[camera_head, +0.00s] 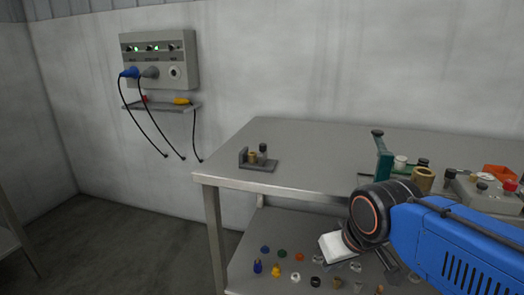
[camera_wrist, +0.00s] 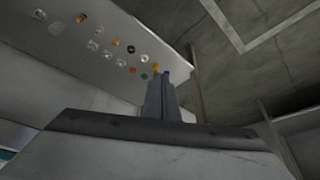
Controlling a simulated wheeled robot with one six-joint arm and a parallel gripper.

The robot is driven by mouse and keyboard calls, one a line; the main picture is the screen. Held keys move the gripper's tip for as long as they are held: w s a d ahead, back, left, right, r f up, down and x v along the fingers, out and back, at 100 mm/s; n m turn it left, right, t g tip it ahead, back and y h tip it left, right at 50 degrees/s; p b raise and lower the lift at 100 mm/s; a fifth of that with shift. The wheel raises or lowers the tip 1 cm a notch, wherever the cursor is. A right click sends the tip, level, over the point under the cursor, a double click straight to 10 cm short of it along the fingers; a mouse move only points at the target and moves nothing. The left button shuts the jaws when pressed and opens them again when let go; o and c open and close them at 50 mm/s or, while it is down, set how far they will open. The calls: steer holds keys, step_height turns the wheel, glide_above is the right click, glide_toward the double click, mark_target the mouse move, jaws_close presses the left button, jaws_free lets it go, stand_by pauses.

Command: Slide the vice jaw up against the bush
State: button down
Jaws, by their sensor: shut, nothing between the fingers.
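The small vice (camera_head: 261,165) stands on the bench top near its left front corner, a dark grey base with an upright plate at its left end. A brass bush (camera_head: 252,157) stands on the base beside that plate. The vice jaw (camera_head: 263,151), with a dark knob-like top, is just right of the bush; any gap is too small to tell. My gripper (camera_wrist: 163,82) shows in the wrist view with its fingers shut together and empty. In the head view my arm is well right of and below the vice, apart from it. The vice is not visible in the wrist view.
A green upright stand (camera_head: 383,160), a brass cylinder (camera_head: 423,179) and an orange tray (camera_head: 500,172) stand at the bench's right. Several small coloured parts lie on the lower shelf (camera_head: 250,240). A wall panel (camera_head: 160,60) with cables hangs left. The bench top between vice and stand is clear.

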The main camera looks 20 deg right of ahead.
stand_by(0.3)
steer(key=c, duration=2.1)
jaws_free()
steer(key=o, duration=0.5)
steer(key=w+r, duration=0.5)
steer(key=r, duration=0.2)
steer(key=w+a+r+g, duration=0.1)
steer(key=w+r, duration=0.4)
steer(key=r, duration=0.2)
steer(key=w+a+r+n+g, duration=0.1)
steer(key=w+r, duration=0.4)
steer(key=r, duration=0.2)
steer(key=shift+w+r, duration=0.15)
steer(key=shift+r, duration=0.05)
step_height(320, 180, up, 15)
steer(key=n+g, duration=0.1)
steer(key=g, duration=0.2)
glide_above(263, 144)
step_height(263, 144, down, 17)
steer(key=shift+f, duration=0.15)
steer(key=shift+c, duration=0.7)
